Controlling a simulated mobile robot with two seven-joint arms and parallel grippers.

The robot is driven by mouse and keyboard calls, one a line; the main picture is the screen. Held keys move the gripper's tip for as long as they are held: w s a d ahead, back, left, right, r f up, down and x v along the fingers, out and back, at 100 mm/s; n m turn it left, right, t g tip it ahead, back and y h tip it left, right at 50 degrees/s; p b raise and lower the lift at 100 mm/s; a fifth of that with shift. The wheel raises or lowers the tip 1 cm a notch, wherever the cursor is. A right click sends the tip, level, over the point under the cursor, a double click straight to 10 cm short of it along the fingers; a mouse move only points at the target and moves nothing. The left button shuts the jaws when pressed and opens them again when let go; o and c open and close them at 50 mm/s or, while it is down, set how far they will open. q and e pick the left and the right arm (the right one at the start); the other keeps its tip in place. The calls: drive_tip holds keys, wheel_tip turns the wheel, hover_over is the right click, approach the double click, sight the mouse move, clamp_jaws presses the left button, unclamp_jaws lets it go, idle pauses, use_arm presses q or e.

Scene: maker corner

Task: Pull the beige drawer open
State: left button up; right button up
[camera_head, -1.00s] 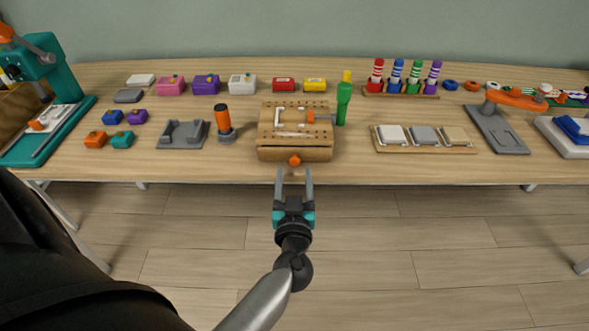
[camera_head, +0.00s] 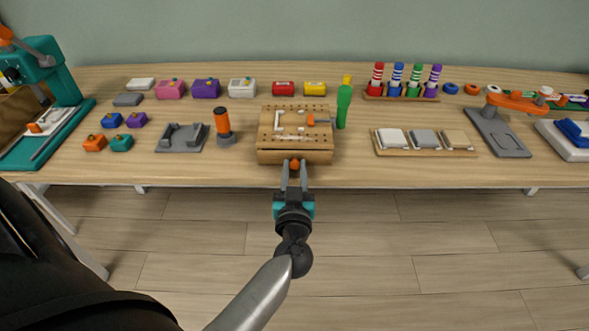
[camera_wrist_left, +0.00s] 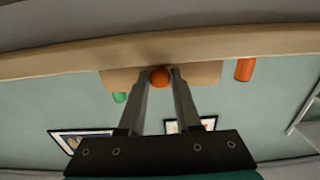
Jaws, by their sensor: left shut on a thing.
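The beige drawer (camera_head: 272,157) is the front of a low wooden box with a pegboard top (camera_head: 294,113), near the front edge of the table. It looks closed. Its orange round knob (camera_head: 295,164) sticks out at the front. My left gripper (camera_head: 294,167) is shut on the knob, one finger on each side. In the left wrist view the knob (camera_wrist_left: 159,77) sits between the two fingertips (camera_wrist_left: 160,80), in front of the drawer front (camera_wrist_left: 205,74). My right gripper is not in view.
The wooden table (camera_head: 350,172) carries an orange cylinder (camera_head: 223,121) left of the box and a green bottle-like tool (camera_head: 343,104) to its right. The floor in front is clear.

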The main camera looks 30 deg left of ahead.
use_arm(q)
clamp_jaws()
idle(0.9)
